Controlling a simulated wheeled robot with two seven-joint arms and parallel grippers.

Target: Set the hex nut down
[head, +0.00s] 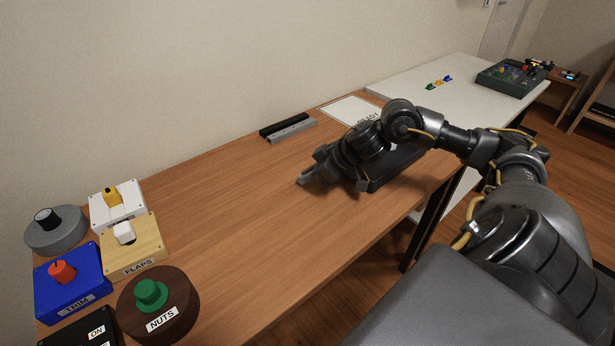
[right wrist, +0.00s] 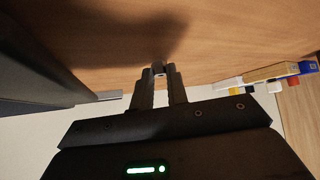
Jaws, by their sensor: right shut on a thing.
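My right gripper (head: 304,181) is low over the wooden table (head: 215,215), right of the table's middle. In the right wrist view its two fingers (right wrist: 160,78) are shut on a small grey hex nut (right wrist: 158,68), which shows between the fingertips. The nut is held against a background of wood table top. I cannot tell whether it touches the table or hangs just above it. In the head view the nut is too small or hidden by the fingers to make out. My left gripper is in neither view.
A round NUTS base (head: 185,290) with a green piece stands front left, near the FLAPS panel (head: 150,262) and TRIM panel (head: 45,302). Black and grey bars (head: 288,129) and a white sheet (head: 345,107) lie at the back. The table's middle is clear.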

